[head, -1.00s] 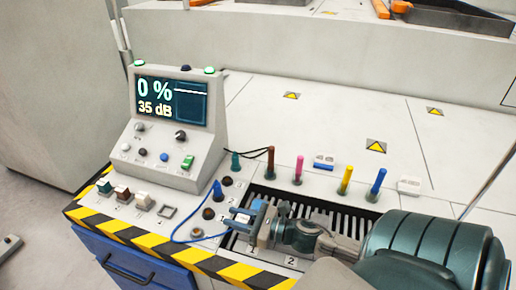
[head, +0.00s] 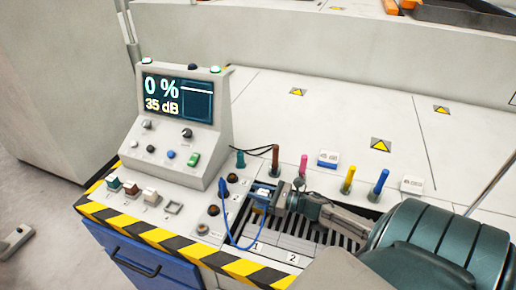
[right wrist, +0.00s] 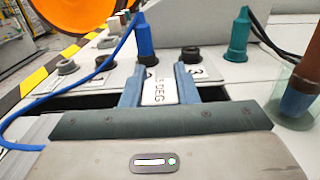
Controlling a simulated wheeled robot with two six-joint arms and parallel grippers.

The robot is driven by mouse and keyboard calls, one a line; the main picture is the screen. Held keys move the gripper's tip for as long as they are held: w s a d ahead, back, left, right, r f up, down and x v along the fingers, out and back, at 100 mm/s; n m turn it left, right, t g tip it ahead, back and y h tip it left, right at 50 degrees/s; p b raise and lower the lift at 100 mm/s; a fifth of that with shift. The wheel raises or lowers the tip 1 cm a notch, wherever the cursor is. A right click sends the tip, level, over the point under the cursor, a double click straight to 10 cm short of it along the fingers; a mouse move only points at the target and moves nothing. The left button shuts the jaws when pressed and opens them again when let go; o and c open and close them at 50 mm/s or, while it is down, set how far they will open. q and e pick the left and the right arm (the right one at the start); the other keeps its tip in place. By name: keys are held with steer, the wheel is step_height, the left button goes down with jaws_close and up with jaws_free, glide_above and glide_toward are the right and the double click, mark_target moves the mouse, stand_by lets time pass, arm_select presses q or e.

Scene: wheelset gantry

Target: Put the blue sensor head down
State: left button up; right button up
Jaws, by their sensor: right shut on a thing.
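In the right wrist view the sensor head's white face (right wrist: 160,91), lettered "DEG", shows between the two fingers. The fingers and gripper body hide much of it, and I cannot tell whether it touches the surface below. A blue cable (head: 228,228) loops beside it, leading from an upright blue plug (right wrist: 145,38). My left gripper is not in view.
The grey console (head: 178,132) reads 0 % and 35 dB. Brown, pink, yellow and blue upright plugs stand behind the grate (head: 320,232). A blue-and-white block (head: 328,159) and a white block (head: 411,185) lie on the pale bench, which is mostly clear farther back.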

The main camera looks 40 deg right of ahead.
steer(key=shift+f, duration=0.1)
steer(key=o, duration=0.6)
steer(key=shift+f, duration=0.1)
steer(key=o, duration=0.4)
steer(key=shift+o, duration=0.2)
steer(key=shift+s+r, duration=0.15)
steer(key=shift+r, duration=0.05)
steer(key=p+v, duration=0.1)
steer(key=v, duration=1)
steer(key=shift+s+d, duration=0.25)
steer(key=shift+s, duration=0.05)
